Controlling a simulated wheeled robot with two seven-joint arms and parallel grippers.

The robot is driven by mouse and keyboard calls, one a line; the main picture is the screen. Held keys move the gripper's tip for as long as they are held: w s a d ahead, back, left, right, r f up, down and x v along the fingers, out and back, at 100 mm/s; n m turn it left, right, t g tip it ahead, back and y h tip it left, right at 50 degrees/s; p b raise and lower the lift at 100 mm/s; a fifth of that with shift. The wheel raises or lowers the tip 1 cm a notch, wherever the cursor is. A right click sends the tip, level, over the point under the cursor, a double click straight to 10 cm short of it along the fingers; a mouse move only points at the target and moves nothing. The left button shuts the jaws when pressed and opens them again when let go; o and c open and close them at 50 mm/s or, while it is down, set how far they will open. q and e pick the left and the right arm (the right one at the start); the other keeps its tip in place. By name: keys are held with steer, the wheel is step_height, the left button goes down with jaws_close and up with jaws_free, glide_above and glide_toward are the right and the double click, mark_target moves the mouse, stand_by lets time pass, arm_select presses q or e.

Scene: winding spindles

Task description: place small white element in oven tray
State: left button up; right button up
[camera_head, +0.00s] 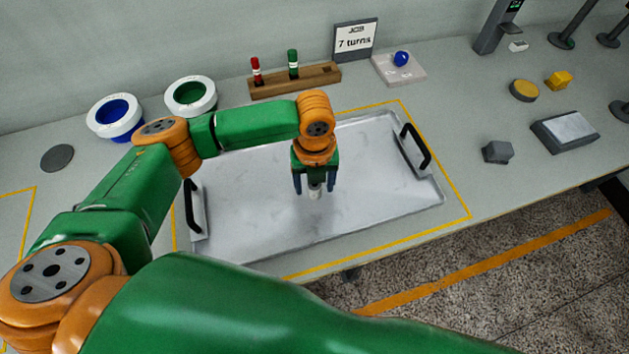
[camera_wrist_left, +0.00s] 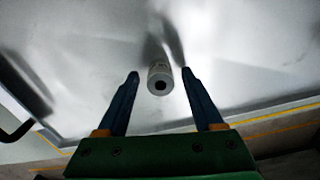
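The oven tray (camera_head: 260,210) is a wide, shallow, pale metal tray with black handles at its left and right ends. My left gripper (camera_head: 314,188) points down over the middle of the tray. The small white element (camera_head: 315,194) is a short white cylinder between its fingers. In the left wrist view the white element (camera_wrist_left: 160,80) shows a dark hole in its near end, and a gap is visible between it and each fingertip of my left gripper (camera_wrist_left: 160,74). The gripper is open. Whether the element touches the tray is hard to tell. My right gripper is out of view.

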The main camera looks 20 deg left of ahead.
arm_select(q)
step_height(320, 180, up, 12)
steer(key=shift+r, duration=0.2)
stand_by(0.5)
